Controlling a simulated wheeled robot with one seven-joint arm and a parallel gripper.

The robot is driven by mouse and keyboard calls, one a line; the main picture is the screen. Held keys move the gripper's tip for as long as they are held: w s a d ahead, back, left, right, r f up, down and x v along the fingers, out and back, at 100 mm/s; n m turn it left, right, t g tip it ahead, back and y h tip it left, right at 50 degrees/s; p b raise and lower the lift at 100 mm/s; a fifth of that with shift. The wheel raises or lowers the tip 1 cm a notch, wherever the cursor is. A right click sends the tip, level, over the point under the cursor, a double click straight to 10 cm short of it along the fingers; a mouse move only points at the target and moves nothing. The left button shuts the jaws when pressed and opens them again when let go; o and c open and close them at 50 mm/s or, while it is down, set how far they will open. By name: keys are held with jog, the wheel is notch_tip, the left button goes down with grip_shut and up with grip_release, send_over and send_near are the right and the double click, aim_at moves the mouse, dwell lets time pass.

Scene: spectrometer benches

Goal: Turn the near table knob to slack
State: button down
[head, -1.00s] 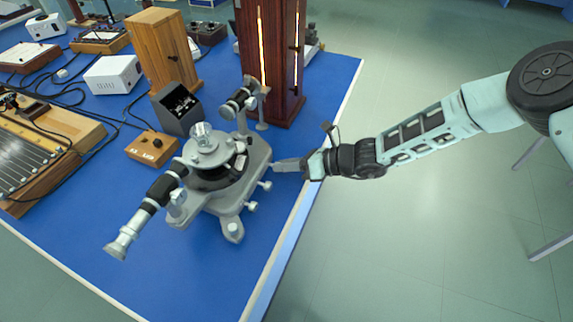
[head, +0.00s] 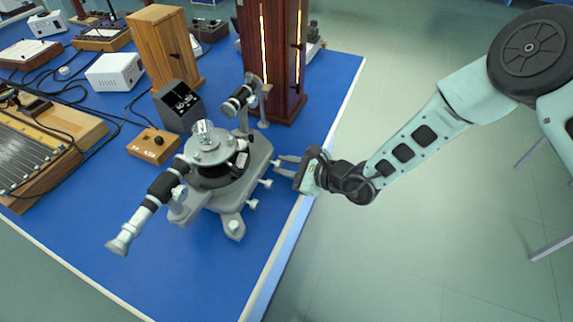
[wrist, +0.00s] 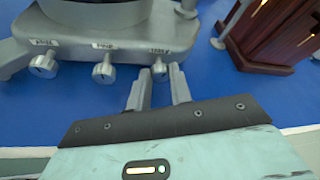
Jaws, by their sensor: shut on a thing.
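A grey spectrometer (head: 232,194) stands on the blue bench, with a row of small silver knobs along its base edge facing my arm. In the wrist view the row shows a left knob (wrist: 43,66), a middle knob (wrist: 103,73) and a right knob (wrist: 159,71), each under a small label too blurred to read surely. My gripper (wrist: 160,74) has one finger on each side of the right knob and is shut on it. In the head view my gripper (head: 277,167) reaches the spectrometer from the right, over the bench edge. The fingers partly hide the knob there.
A dark wooden lamp housing (head: 285,60) with lit slits stands behind the spectrometer. The telescope tube (head: 150,205) juts toward the front left. A small wooden box (head: 152,146) and a grey meter (head: 178,105) stand to its left.

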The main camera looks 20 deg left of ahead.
jog(key=shift+s+f+n+t+b, duration=0.15)
jog(key=shift+n+t+b, duration=0.4)
jog(key=shift+n, duration=0.35)
jog(key=c, duration=1.3)
grip_release()
jog(key=shift+o, duration=0.2)
jog(key=b+v, duration=0.2)
jog(key=v, duration=1.5)
jog(key=shift+d+f+b, duration=0.15)
jog(key=shift+d+b, duration=0.15)
jog(key=shift+b, duration=0.1)
jog(key=shift+s, duration=0.1)
